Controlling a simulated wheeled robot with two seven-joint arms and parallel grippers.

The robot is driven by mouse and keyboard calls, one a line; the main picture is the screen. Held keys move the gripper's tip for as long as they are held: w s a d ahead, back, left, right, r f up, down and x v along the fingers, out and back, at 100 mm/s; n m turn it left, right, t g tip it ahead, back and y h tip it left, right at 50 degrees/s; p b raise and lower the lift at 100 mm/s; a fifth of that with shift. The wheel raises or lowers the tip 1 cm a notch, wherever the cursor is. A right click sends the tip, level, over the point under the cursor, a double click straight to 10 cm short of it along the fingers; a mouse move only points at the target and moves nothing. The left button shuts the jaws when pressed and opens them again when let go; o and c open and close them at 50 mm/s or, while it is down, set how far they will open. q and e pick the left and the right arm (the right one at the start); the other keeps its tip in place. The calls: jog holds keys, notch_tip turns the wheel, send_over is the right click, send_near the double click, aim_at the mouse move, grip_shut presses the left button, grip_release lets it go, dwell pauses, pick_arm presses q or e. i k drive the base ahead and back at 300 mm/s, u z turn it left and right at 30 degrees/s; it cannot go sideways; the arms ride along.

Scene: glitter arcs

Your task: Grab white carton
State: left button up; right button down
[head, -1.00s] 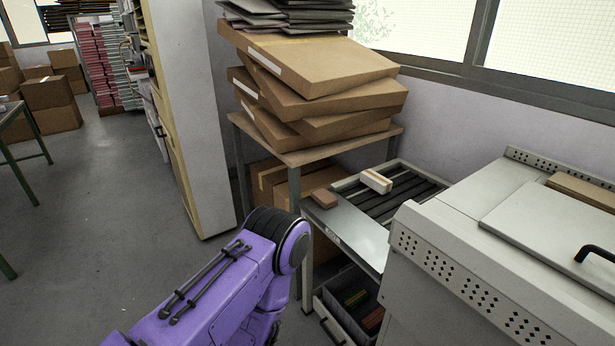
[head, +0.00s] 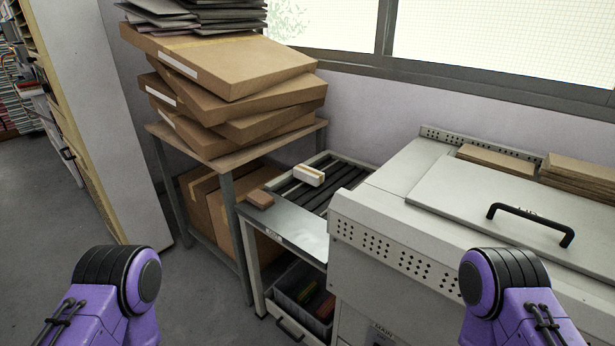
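A small white carton (head: 309,175) with a tan stripe lies on the dark rollers of a low conveyor table (head: 291,222), left of the large grey machine. A small brown box (head: 260,199) sits near it on the table's left edge. Purple links of both my arms show at the bottom left and bottom right of the head view. Neither gripper is in the picture.
A wooden-topped table (head: 225,155) with stacked flat cardboard boxes (head: 235,66) stands left of the conveyor. The grey machine (head: 400,215) with a black handle (head: 530,224) fills the right. Open floor (head: 200,290) lies at front left.

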aim_at(313, 177)
jog(key=u, duration=1.5)
jog(key=i, duration=2.8)
jog(key=z, duration=3.85)
